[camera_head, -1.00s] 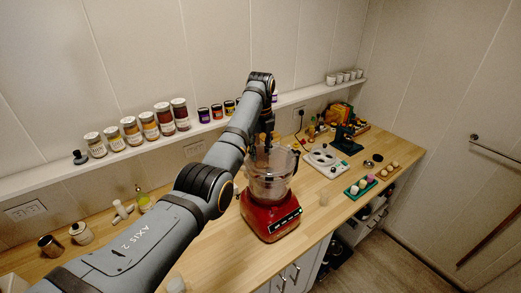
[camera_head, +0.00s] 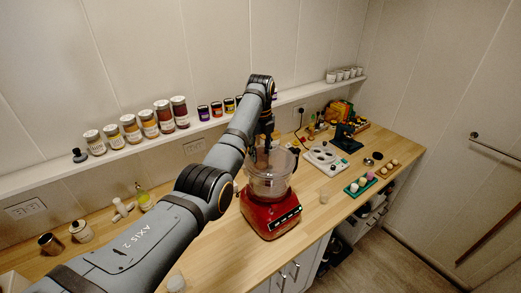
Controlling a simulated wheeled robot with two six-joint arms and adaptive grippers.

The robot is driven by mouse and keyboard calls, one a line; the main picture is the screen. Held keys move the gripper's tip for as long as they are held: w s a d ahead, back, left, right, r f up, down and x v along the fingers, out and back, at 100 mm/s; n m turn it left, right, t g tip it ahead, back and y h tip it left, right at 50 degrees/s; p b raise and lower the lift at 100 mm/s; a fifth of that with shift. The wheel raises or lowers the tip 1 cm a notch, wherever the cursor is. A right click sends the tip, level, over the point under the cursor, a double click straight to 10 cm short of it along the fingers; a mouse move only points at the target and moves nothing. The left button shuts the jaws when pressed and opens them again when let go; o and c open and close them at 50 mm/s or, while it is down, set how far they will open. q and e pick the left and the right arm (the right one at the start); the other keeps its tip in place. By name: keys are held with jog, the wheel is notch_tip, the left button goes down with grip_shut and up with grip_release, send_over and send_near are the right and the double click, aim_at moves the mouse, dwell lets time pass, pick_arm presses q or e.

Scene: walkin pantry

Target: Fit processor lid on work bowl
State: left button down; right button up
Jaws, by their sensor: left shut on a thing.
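The food processor has a red base (camera_head: 270,216) and a clear work bowl (camera_head: 270,186) on top, standing on the wooden counter. My left gripper (camera_head: 266,146) is directly above the bowl, pointing down, and is shut on the clear processor lid (camera_head: 272,157). The lid is at the bowl's rim; whether it is seated or slightly above cannot be told, as clear plastic overlaps clear plastic. My arm hides part of the bowl's back left side. My right gripper is not in view.
Spice jars (camera_head: 149,123) line the wall shelf (camera_head: 140,145) behind. The front counter is mostly clear.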

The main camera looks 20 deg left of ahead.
pick_arm(q)
jog(key=shift+f, duration=0.3)
jog(key=c, duration=0.7)
grip_release()
jog(key=shift+o, duration=0.2)
jog(key=shift+r, duration=0.35)
notch_tip(320, 180, up, 11)
jog(key=shift+r, duration=0.15)
